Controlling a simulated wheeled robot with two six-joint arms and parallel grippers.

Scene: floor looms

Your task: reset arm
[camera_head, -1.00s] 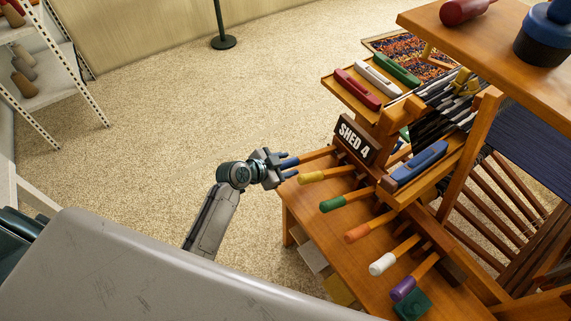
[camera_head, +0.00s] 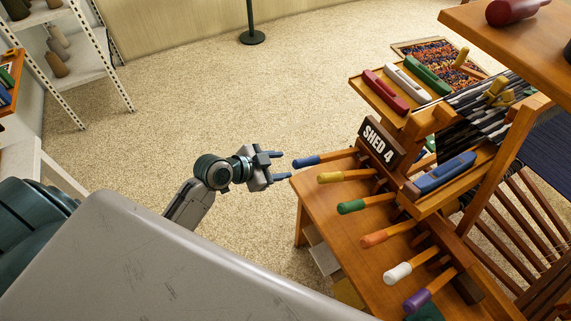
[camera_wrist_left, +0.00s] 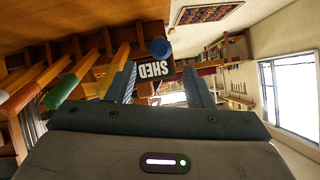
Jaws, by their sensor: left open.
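My left gripper (camera_head: 280,165) is open and empty, just left of the blue-tipped lever (camera_head: 307,161) on the wooden loom. A small gap shows between its fingers and the blue tip. In the left wrist view the open fingers (camera_wrist_left: 158,84) point at the loom, with the blue tip (camera_wrist_left: 159,47) ahead and a dark "SHED" sign (camera_wrist_left: 152,69) behind it. Below the blue lever in the head view come yellow (camera_head: 330,177), green (camera_head: 351,207), orange (camera_head: 374,240), white (camera_head: 397,273) and purple (camera_head: 417,300) tipped levers. My right gripper is not in view.
The loom's wooden bench (camera_head: 335,222) and the SHED 4 sign (camera_head: 379,142) stand right of my gripper. Red, white and green shuttles lie on a tray; a blue shuttle (camera_head: 445,173) lies nearer. A white shelf (camera_head: 84,72) stands at upper left. Carpet between is clear.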

